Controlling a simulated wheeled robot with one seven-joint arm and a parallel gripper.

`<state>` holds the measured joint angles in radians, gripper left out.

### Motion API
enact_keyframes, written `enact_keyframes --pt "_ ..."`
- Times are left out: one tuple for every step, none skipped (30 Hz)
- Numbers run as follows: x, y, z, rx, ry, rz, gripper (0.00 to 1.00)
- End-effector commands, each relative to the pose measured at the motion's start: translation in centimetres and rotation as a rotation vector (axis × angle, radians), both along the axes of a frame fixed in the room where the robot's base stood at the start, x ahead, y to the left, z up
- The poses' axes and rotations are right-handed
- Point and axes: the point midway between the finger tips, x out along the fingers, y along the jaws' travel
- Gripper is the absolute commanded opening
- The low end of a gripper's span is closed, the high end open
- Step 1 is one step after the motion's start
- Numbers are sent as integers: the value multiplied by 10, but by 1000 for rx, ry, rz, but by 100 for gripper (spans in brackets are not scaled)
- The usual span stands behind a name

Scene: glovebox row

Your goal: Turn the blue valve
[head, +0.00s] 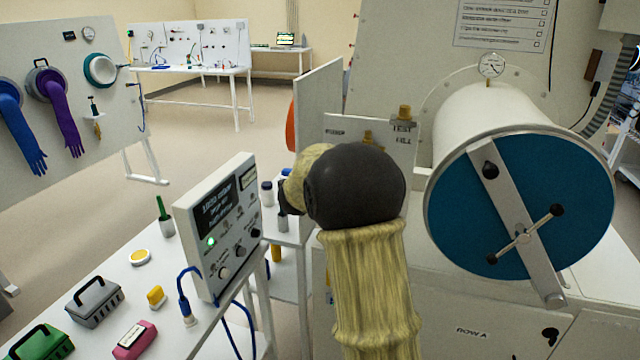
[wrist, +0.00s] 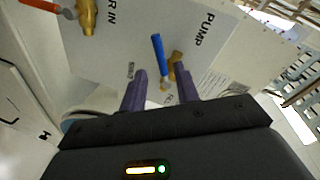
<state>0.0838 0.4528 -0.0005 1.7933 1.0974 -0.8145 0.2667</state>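The blue valve lever (wrist: 157,52) shows in the wrist view, in front of a grey panel (wrist: 110,60) lettered PUMP. A brass valve part (wrist: 175,66) sits just right of it. My gripper (wrist: 160,70) has its two purple fingers apart. The lower end of the blue lever lies between the fingers in the picture, with gaps on both sides. I cannot tell how deep it sits between them. In the head view my arm covers the blue lever. A panel with brass fittings (head: 405,112) shows behind my arm there.
A second brass valve (wrist: 88,16) with an orange handle (wrist: 42,5) is at the wrist view's upper left. In the head view, a large blue-ended cylinder (head: 465,215) stands right of my arm. A control box (head: 218,225) on a white bench is to the left.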

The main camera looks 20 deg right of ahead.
Motion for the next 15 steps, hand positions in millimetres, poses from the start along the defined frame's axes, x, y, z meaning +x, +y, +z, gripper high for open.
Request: enact_keyframes --pt "-7 9 1 0 -2 3 31" --pt "-11 13 2 1 -2 2 31" --pt "-17 19 3 0 -2 3 31" --pt "-21 23 4 0 -2 3 31" --pt "-25 27 5 0 -2 3 31" --pt "-30 33 7 0 -2 3 31" --pt "-34 37 8 0 -2 4 31" --pt "-38 41 9 0 -1 4 31" --pt "-44 46 10 1 -3 3 31" --pt "-47 50 11 1 -3 3 31" --pt "-49 53 12 1 -1 3 31" --pt "-53 57 13 0 -2 4 31" --pt "-55 59 14 0 -2 3 31" --pt "-57 60 14 1 -1 1 31" --pt "-59 62 14 0 0 1 31"
